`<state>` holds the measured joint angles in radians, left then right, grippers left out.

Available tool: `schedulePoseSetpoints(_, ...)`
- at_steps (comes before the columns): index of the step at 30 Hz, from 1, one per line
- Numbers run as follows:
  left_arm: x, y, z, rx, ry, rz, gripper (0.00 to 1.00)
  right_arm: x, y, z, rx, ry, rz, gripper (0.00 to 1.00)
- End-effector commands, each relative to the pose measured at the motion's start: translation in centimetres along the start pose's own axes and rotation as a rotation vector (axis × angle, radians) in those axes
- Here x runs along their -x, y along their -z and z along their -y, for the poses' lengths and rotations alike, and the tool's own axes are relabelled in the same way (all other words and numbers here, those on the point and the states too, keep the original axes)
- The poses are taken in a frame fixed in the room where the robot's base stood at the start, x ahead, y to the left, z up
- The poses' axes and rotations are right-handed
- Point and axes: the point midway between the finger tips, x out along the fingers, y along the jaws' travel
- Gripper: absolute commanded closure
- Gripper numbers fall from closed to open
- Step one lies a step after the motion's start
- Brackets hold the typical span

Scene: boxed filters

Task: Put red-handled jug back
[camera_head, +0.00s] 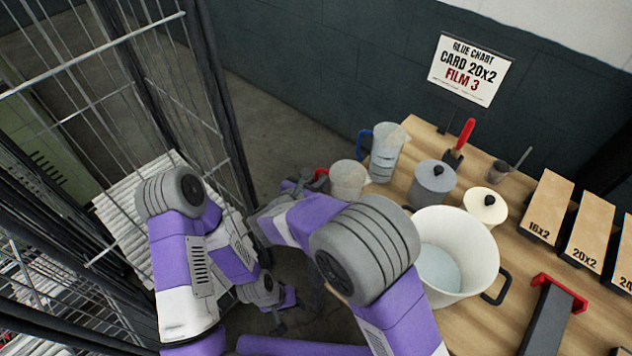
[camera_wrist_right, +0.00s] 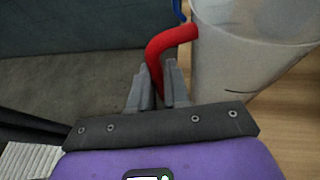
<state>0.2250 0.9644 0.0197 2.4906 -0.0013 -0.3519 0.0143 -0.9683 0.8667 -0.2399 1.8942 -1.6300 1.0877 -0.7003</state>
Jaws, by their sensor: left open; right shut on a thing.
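The red-handled jug (camera_head: 349,180) is a translucent pale jug at the table's left edge in the head view, beside the blue-handled jug (camera_head: 386,150). Its red handle (camera_head: 321,173) points left. My right gripper (camera_head: 308,181) is at that handle. In the right wrist view my right gripper's fingers (camera_wrist_right: 158,88) are shut on the red handle (camera_wrist_right: 168,45), with the jug's body (camera_wrist_right: 235,60) to the right. I cannot tell whether the jug's base touches the table; my arm hides part of it. My left gripper (camera_head: 281,318) is open, low down left of the table, and holds nothing visible.
The wooden table (camera_head: 405,190) holds a large white pot (camera_head: 468,235), a grey lidded pot (camera_head: 433,180), a cream lidded pot (camera_head: 484,206), a red-handled tool (camera_head: 459,142) and wooden boxes (camera_head: 548,205). A wire cage (camera_head: 100,100) stands at left. A sign (camera_head: 469,68) stands behind.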

Motion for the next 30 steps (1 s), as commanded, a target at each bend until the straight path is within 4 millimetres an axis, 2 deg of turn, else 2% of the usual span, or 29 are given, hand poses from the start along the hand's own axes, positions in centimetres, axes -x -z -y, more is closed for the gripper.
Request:
schedulePoseSetpoints(4,-0.1,0.0,0.0,0.0,0.0,0.0,0.57,-0.1,0.1,0.0,0.0,0.0,0.0,1.0)
schedulePoseSetpoints(5,-0.2,0.0,0.1,0.0,0.0,0.0,0.57,-0.1,0.2,0.0,0.0,0.0,0.0,0.83)
schedulePoseSetpoints(9,-0.1,0.0,0.0,0.0,0.0,0.0,0.57,0.0,0.1,0.0,0.0,0.0,0.0,0.61)
schedulePoseSetpoints(10,-0.1,0.0,0.0,0.0,0.0,0.0,0.57,0.0,0.1,0.0,0.0,0.0,0.0,0.59)
schedulePoseSetpoints(20,0.1,0.0,-0.1,0.0,0.0,0.0,0.57,0.1,-0.2,0.0,0.0,0.0,0.0,0.59)
schedulePoseSetpoints(23,0.6,0.0,-0.2,0.0,0.0,0.0,0.57,1.4,-0.2,-0.1,0.001,-0.003,-0.001,0.59)
schedulePoseSetpoints(30,2.4,-0.1,-0.9,0.0,0.0,0.0,0.57,6.5,-0.4,-0.1,0.003,-0.004,0.0,0.59)
